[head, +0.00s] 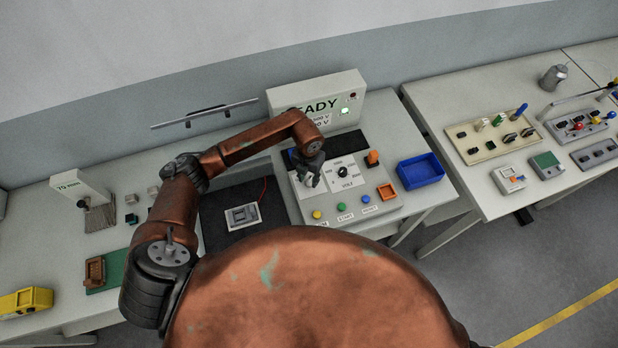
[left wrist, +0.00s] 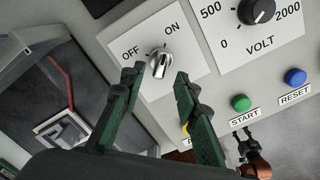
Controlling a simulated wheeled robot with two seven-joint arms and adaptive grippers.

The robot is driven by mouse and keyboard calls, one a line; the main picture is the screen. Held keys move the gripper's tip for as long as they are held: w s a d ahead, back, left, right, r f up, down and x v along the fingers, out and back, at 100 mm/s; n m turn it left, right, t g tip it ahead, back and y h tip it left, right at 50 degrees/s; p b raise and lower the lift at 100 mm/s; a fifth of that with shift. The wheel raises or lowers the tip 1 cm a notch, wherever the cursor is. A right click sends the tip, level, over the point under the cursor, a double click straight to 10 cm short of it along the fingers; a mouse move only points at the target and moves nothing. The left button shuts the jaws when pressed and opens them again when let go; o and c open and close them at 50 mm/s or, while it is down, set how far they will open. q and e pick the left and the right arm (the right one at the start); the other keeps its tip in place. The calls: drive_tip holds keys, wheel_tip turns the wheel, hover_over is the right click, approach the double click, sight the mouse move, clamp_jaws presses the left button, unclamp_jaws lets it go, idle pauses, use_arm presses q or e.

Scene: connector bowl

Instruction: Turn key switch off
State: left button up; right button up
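The key switch (left wrist: 158,64) is a silver knob on a white plate with OFF and ON printed above it. My left gripper (left wrist: 160,78) is open, with one dark green finger on each side of the knob's lower end in the left wrist view. I see no clear contact, and I cannot tell which label the knob points to. In the head view my left gripper (head: 308,172) hangs over the control panel (head: 377,205) and hides the switch.
The VOLT dial (left wrist: 256,10) is right of the switch. The green START button (left wrist: 241,103) and blue RESET button (left wrist: 295,77) are below it. Behind stands a display box (head: 316,92) reading partly "EADY", with a lit green lamp (head: 345,111). A blue tray (head: 420,171) sits right.

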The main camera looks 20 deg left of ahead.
use_arm(q)
drive_tip(key=shift+w+f, duration=1.05)
drive_tip(key=shift+s+r, duration=0.1)
drive_tip(key=shift+s, duration=0.2)
drive_tip(key=shift+s+r, duration=0.15)
drive_tip(key=shift+s, duration=0.1)
drive_tip(key=shift+c, duration=1.1)
drive_tip(key=shift+w+f, duration=0.2)
drive_tip(key=shift+w, duration=0.1)
drive_tip(key=c, duration=0.3)
drive_tip(key=shift+c, duration=0.8)
drive_tip(key=shift+s+r, duration=0.1)
drive_tip(key=shift+s, duration=0.05)
clamp_jaws()
use_arm(e)
drive_tip(key=shift+w+d, duration=0.1)
drive_tip(key=shift+w, duration=0.65)
